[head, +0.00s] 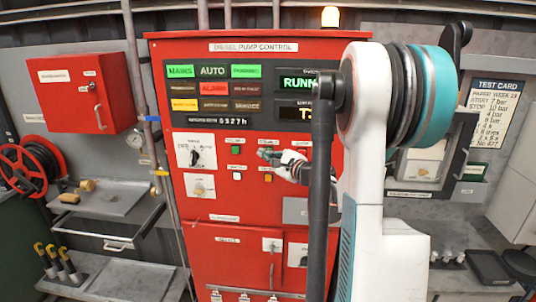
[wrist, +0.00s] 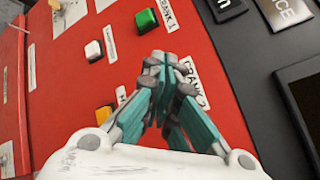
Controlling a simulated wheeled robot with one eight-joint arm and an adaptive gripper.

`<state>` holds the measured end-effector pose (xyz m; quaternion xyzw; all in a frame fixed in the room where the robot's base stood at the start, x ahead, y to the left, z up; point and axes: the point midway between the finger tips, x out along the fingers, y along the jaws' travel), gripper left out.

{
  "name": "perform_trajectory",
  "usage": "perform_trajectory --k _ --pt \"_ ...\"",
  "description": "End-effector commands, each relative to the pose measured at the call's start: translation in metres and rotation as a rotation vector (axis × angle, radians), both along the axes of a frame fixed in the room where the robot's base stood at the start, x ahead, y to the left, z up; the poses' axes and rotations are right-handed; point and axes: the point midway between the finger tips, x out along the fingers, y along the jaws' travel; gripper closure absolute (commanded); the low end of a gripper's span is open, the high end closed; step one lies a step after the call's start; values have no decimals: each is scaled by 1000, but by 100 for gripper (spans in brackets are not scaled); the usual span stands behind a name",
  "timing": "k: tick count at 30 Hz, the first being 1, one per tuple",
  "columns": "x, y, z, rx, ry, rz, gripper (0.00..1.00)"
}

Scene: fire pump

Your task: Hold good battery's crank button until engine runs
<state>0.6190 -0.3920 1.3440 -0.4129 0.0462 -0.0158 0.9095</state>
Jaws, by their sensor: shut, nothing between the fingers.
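The red diesel pump control cabinet (head: 210,235) stands in front of me. Its upper display (head: 300,83) shows green letters "RUNN", the rest hidden by my arm. My gripper (head: 264,153) is shut and empty, its tips at the panel right of the green button (head: 236,150). In the wrist view the fingertips (wrist: 160,65) point at the panel beside a label reading "CRANK 2" (wrist: 191,84). The button at that label is hidden behind the fingers; I cannot tell whether they press it. The green button (wrist: 147,18) by a "CRANK 1" label is uncovered.
The MAINS lamp (head: 180,71) is green and the ALARM lamp (head: 214,88) is red. A rotary switch (head: 196,152) is at left. An amber beacon (head: 330,17) glows on top.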

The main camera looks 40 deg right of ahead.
Motion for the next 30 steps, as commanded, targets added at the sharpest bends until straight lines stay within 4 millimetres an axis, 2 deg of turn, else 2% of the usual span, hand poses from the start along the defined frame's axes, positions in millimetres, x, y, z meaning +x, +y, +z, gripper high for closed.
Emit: perform_trajectory --k 14,30 --pt "-4 5 0 0 0 0 100" --pt "-33 39 0 0 0 0 100"
